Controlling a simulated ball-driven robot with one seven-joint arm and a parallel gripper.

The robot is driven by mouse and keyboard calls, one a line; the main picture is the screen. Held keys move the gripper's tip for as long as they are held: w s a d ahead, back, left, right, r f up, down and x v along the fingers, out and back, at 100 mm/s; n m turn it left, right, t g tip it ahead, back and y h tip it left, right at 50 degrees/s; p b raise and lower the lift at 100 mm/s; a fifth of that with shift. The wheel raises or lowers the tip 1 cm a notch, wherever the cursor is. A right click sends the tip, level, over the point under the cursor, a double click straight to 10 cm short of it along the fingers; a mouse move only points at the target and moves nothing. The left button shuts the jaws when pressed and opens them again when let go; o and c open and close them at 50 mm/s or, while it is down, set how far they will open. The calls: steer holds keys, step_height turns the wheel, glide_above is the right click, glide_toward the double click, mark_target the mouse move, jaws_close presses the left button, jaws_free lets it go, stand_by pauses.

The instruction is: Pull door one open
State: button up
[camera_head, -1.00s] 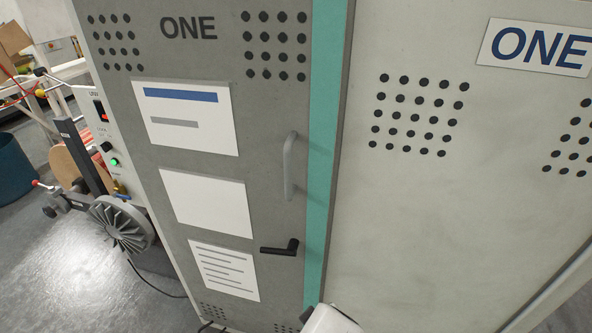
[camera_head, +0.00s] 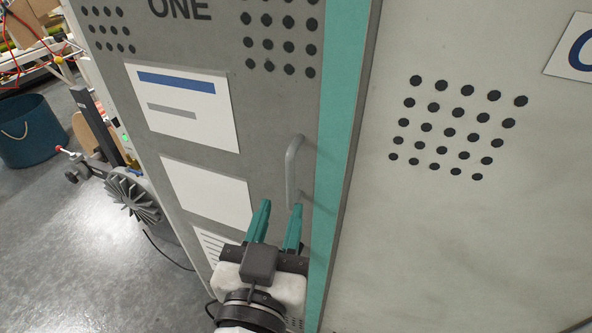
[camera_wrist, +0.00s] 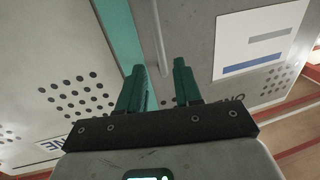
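Door one (camera_head: 165,90) is a grey cabinet door with a teal strip (camera_head: 343,100) along its right edge, and it looks shut. Its grey vertical pull handle (camera_head: 291,165) stands just left of the strip. My gripper (camera_head: 281,206) is open and empty, at the lower end of the handle. In the wrist view, the handle (camera_wrist: 159,35) shows as a thin bar beyond and between the open fingertips (camera_wrist: 158,66). I cannot tell how far the fingertips are from the handle. The black lever below the handle is hidden behind my gripper.
A light grey panel (camera_head: 440,230) with round holes adjoins the strip on the right. Paper sheets (camera_head: 185,105) are on the door. A finned wheel (camera_head: 130,195) and a blue bin (camera_head: 28,130) stand at left. Bare floor (camera_head: 90,270) is open at lower left.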

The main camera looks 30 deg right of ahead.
mark_target(290, 182)
steer(key=p+x, duration=0.1)
steer(key=x, duration=0.7)
steer(key=shift+w+p, duration=0.1)
steer(key=shift+p, duration=0.2)
steer(key=shift+c, duration=0.4)
jaws_close()
